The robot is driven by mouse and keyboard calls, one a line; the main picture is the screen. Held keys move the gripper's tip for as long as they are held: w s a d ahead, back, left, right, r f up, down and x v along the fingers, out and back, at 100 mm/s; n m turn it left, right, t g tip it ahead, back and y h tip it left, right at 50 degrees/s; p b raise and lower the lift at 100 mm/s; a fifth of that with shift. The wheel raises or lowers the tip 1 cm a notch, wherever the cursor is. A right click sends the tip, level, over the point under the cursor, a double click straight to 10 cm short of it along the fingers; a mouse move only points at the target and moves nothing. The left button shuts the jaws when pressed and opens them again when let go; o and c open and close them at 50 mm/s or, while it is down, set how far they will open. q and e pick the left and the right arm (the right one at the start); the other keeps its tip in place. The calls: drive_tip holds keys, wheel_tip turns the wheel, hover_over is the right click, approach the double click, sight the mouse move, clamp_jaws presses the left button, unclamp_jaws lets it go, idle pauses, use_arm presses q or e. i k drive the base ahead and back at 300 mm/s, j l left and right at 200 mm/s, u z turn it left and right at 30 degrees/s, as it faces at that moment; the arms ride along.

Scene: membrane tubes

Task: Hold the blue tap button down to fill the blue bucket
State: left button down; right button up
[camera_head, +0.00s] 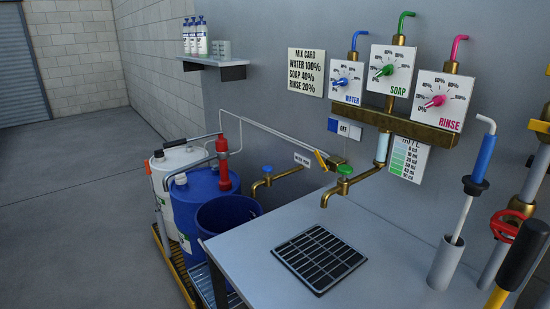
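The blue tap button (267,169) sits on top of a brass tap (262,183) on the grey wall, left of the counter. The open blue bucket (228,215) stands below this tap, in front of the wall. Its inside looks dark, and I cannot tell whether it holds liquid. No water stream shows at the tap. Neither of my grippers is in view.
A blue drum (196,211) with a red pump and a white drum (172,163) crowd the bucket's left. A grey counter (270,225) with a black drain grate (319,258) borders its right. A green-topped tap (343,171) overhangs the counter. The left floor is clear.

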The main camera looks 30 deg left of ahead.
sight(267, 170)
drive_tip(key=i+j, duration=0.1)
drive_tip(key=j, duration=0.65)
drive_tip(key=i+j+z, duration=0.1)
drive_tip(key=j, duration=0.6)
drive_tip(key=i+j, duration=0.1)
drive_tip(key=j, duration=0.65)
drive_tip(key=i+z, duration=0.05)
